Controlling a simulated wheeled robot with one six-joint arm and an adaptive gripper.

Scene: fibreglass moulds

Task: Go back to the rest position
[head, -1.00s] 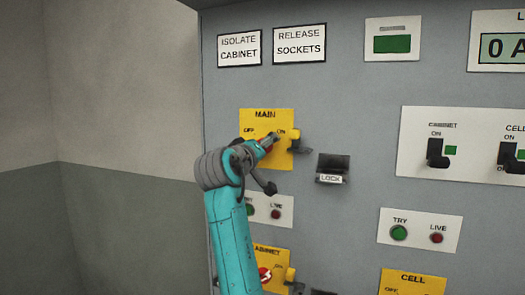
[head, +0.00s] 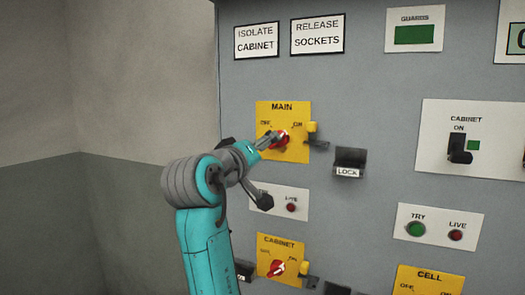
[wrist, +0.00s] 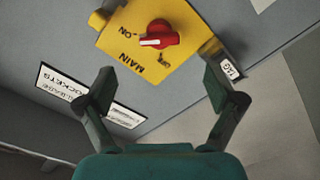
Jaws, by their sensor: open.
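My gripper (head: 268,139) is open and empty in front of the yellow MAIN switch plate (head: 300,108). In the head view its fingers overlap the red MAIN knob (head: 284,139). In the wrist view the spread fingers of my gripper (wrist: 157,75) have nothing between them. The red knob (wrist: 163,34) lies beyond the fingertips there, apart from them. The white mark on the knob points towards the ON label.
A black LOCK holder (head: 349,158) sticks out right of the MAIN plate. Below are a white lamp plate (head: 300,198) and the yellow CABINET switch (head: 278,245). A bare two-tone wall (head: 110,90) stands at the left, with free room before it.

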